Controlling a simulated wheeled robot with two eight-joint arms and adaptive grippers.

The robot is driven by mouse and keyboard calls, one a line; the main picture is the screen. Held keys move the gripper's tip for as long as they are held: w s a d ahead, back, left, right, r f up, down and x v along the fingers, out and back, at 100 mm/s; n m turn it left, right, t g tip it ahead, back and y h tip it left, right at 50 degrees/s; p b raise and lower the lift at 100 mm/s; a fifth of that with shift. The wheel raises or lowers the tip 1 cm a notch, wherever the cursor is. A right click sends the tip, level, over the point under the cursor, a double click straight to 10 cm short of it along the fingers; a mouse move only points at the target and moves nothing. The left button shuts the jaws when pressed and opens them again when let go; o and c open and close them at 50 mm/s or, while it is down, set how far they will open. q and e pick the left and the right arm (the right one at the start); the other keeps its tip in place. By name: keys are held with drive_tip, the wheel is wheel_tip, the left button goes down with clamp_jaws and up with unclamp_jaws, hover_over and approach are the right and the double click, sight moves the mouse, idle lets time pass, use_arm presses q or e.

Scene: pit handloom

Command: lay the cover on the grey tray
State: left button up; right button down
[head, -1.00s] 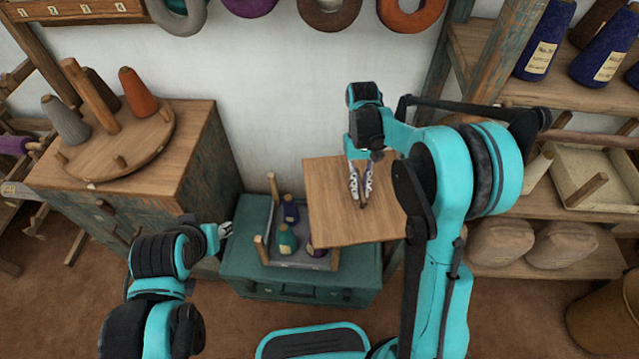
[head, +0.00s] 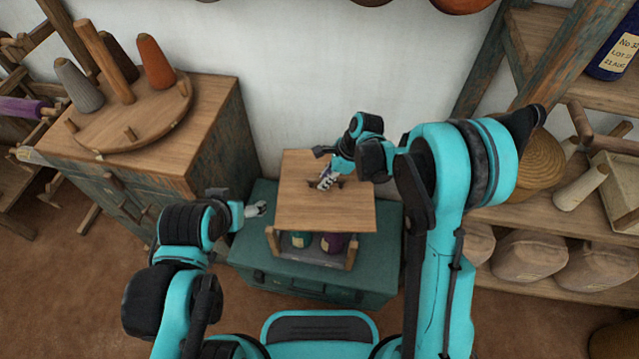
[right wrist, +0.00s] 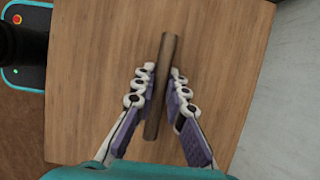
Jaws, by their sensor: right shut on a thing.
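The cover is a square wooden board (head: 300,212) with a bar handle on top. My right gripper (head: 330,183) is shut on that handle (right wrist: 166,60), which stands between its fingers in the right wrist view. The cover is over the grey tray (head: 310,258) and hides most of it. Wooden corner posts (head: 351,257) of the tray show below the cover's front edge. I cannot tell whether the cover touches them. A teal cone (head: 301,240) and a purple cone (head: 333,243) show under the cover. My left gripper (head: 258,209) is left of the cover, its fingers too small to judge.
The tray stands on a green chest (head: 375,262). A wooden cabinet (head: 215,120) with a round cone stand (head: 150,115) is at left. Shelves (head: 530,220) with wrapped bundles (head: 530,257) stand at right. A white wall is behind.

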sight(335, 181)
drive_tip(key=shift+w+a+f+m+t, duration=0.1)
drive_tip(key=shift+a+f+m+t, duration=0.3)
drive_tip(key=shift+a+m, duration=0.45)
drive_tip(key=shift+f+b, duration=1.5)
drive_tip(key=shift+f, duration=0.55)
drive_tip(key=shift+f+b, duration=1.05)
drive_tip(key=shift+f, duration=0.2)
drive_tip(key=c, duration=1.5)
unclamp_jaws()
drive_tip(key=shift+d, duration=0.1)
drive_tip(key=shift+o, duration=0.2)
drive_tip(key=shift+r, duration=0.1)
drive_tip(key=v, duration=1.2)
